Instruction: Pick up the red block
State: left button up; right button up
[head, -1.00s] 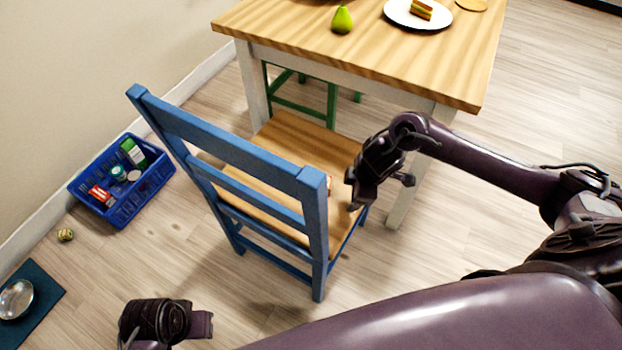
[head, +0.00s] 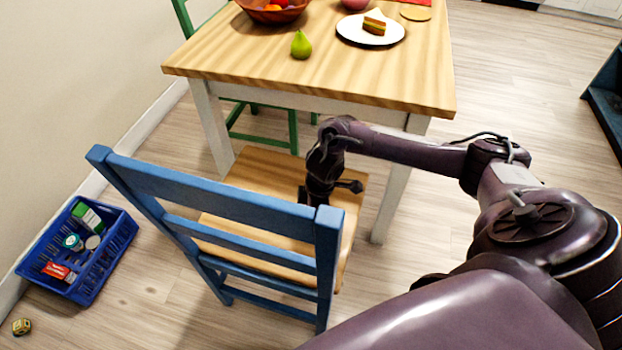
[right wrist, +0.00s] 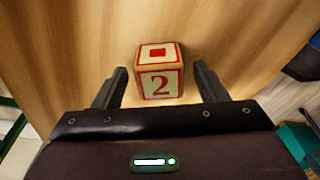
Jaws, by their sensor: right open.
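The block (right wrist: 160,83) is a pale wooden cube with red edges, a red 2 on one face and a red square on another. In the right wrist view it rests on the wooden chair seat (right wrist: 75,45). My right gripper (right wrist: 161,75) is open, with one finger on each side of the block and a gap on both sides. In the head view my right gripper (head: 312,197) is low over the seat of the blue chair (head: 220,197), behind its backrest, and the block is hidden. My left gripper is out of view.
The chair's blue backrest stands in front of the seat. A wooden table (head: 240,65) is behind, with a pear (head: 301,45), a plate (head: 350,30) and a fruit bowl (head: 250,14). A blue crate (head: 100,277) with several items is on the floor at left.

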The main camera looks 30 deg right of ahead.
jog(key=shift+f, duration=0.25)
jog(key=c, duration=1.1)
jog(key=shift+o, duration=0.2)
jog(key=shift+r, duration=0.15)
